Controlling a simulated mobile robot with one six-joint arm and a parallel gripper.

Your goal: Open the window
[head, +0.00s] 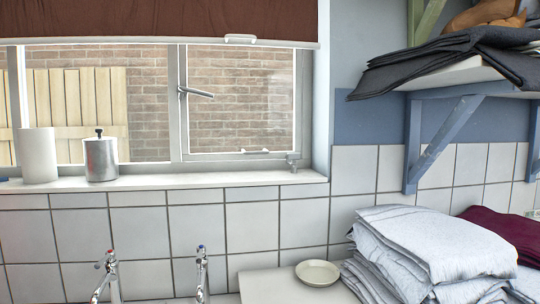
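The window (178,110) fills the upper left of the head view, in a white frame. Its right pane (240,95) looks shut in its frame. A metal handle (195,92) sits on the upright between the panes and points to the right, slightly downward. A small white fitting (255,151) is on the pane's bottom rail, and a grey fitting (292,161) stands at the right end of the sill. My gripper is not in view.
On the sill (240,179) stand a white cylinder (38,156) and a metal canister (100,158). A brown blind (150,20) hangs above. Two taps (202,270) rise below. Folded cloths (430,245) and a dish (317,272) lie lower right, under a bracketed shelf (455,76).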

